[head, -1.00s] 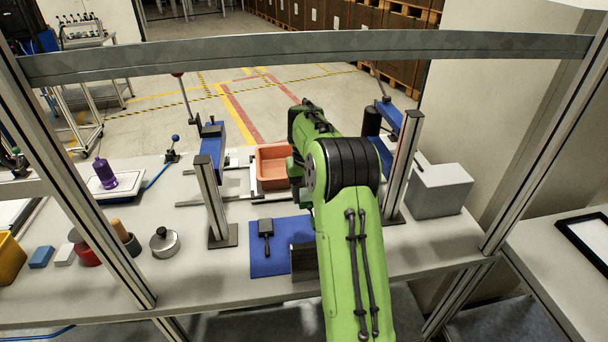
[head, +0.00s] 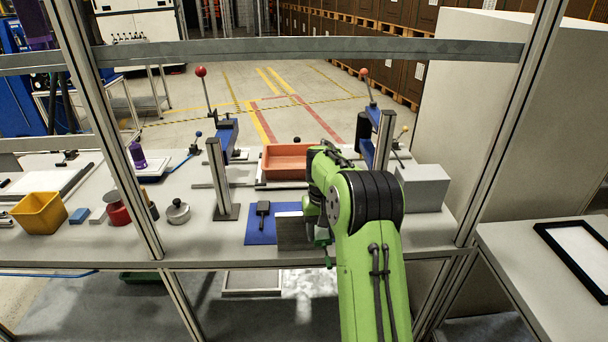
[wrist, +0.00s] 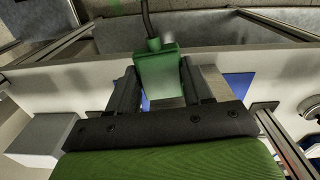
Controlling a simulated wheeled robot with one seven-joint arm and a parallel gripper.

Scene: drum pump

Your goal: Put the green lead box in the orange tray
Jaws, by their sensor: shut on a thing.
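The green lead box (wrist: 160,72) sits between the two dark fingers of my gripper (wrist: 158,88) in the wrist view. My gripper is shut on it, and a dark cable runs up from the box's far end. In the head view a small green part (head: 326,250) shows beside my arm near the bench's front edge; my arm hides most of the gripper there. The orange tray (head: 287,150) stands farther back on the bench, left of my arm and apart from the box. Its visible inside looks empty.
Upright posts with blue clamps (head: 228,135) flank the tray. A frame bar (head: 300,50) crosses above the bench. A blue mat (head: 258,236) holds a dark tool and a metal block (head: 294,232). A grey box (head: 424,188) stands right of my arm.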

